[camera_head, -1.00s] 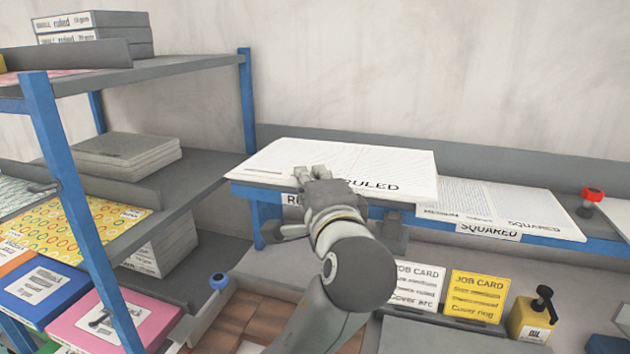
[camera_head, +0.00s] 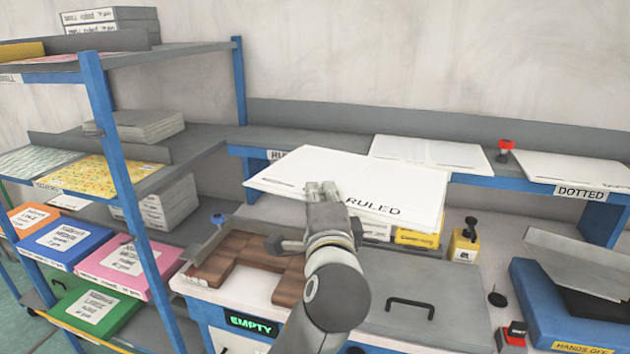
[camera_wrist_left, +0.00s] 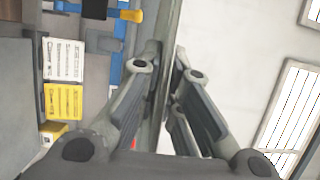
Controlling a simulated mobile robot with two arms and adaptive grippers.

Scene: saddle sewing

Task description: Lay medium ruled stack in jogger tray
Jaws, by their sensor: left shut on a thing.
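The white ruled stack (camera_head: 285,172), marked RULED along its near edge, is held off the shelf. My left gripper (camera_head: 322,188) is shut on its near edge, and the sheets slope slightly toward me. In the left wrist view the stack (camera_wrist_left: 166,70) shows edge-on between the fingers (camera_wrist_left: 168,80). What looks like the jogger tray, a brown wooden frame (camera_head: 208,268) with a pale bed, lies on the bench below and left of the stack. Part of it is hidden by my left arm. My right gripper is not in view.
A blue-edged shelf (camera_head: 485,180) behind holds squared and dotted stacks. A rack with a blue post (camera_head: 125,190) stands left. A blue knob (camera_head: 218,219) is at the tray's back corner. A grey lid with a handle (camera_head: 410,303) and an oil can (camera_head: 463,243) are right.

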